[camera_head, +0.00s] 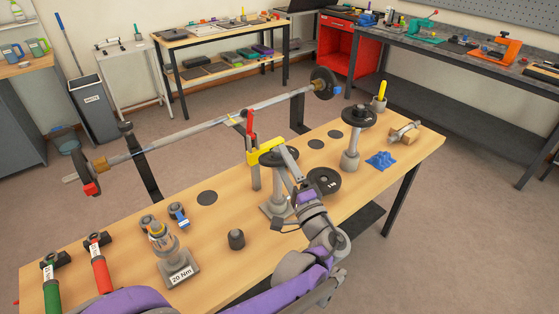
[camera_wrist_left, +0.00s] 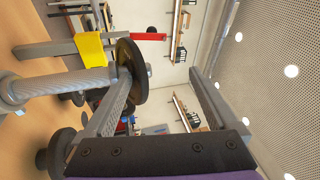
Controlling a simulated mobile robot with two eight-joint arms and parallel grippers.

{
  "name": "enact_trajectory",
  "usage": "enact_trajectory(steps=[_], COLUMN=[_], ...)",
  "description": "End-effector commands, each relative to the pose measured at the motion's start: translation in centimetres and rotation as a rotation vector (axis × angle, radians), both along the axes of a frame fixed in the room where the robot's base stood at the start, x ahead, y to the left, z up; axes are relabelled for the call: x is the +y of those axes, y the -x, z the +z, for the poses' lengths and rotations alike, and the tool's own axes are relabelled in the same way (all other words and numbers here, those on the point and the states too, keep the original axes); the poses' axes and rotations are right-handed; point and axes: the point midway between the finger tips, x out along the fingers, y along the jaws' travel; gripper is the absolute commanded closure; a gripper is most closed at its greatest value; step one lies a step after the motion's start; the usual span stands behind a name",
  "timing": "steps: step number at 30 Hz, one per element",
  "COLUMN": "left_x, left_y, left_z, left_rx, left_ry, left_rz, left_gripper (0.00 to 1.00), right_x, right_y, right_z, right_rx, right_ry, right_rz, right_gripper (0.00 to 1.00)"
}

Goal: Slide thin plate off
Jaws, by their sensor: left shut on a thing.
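A thin dark plate (camera_head: 268,158) sits at the top of a grey post (camera_head: 277,203) on a square base on the wooden bench. My left gripper (camera_head: 287,163) reaches the plate from the front right and is shut on it. In the left wrist view the plate (camera_wrist_left: 133,70) shows nearly edge-on beside the ribbed grey post (camera_wrist_left: 60,85), with the gripper fingers (camera_wrist_left: 160,88) at it; the exact contact is partly hidden. My right gripper is not in view.
A yellow block with a red lever (camera_head: 265,150) stands close behind the plate. A barbell (camera_head: 210,125) rests on uprights along the bench's back. A loose black plate (camera_head: 324,181) and another post holding plates (camera_head: 356,118) are to the right. A 20 Nm tool (camera_head: 165,245) stands left.

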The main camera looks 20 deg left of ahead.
Motion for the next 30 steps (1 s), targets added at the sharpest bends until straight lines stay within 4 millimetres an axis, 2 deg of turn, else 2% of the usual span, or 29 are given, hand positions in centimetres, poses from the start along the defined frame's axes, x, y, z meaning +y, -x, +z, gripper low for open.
enact_trajectory(steps=[1,7,8,9,18,30], left_x=[0.3,0.3,0.3,0.3,-0.3,-5.3], left_y=[-0.5,-0.5,-0.5,-0.5,0.1,6.1], left_z=[1.7,1.6,1.6,1.6,1.2,-1.4], left_rx=[-0.022,-0.022,-0.022,-0.022,-0.020,-0.011], left_ry=[-0.032,-0.032,-0.032,-0.032,-0.029,-0.012], left_rz=[0.010,0.009,0.009,0.009,0.006,-0.002], left_gripper=[1.00,1.00,0.03,0.00,0.00,0.00], right_x=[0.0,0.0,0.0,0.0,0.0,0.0], right_y=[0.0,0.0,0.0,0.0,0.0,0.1], right_z=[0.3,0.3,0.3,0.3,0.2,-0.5], right_rx=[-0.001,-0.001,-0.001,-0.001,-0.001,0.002], right_ry=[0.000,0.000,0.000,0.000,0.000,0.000], right_rz=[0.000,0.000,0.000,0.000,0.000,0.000], right_gripper=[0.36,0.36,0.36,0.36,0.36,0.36])
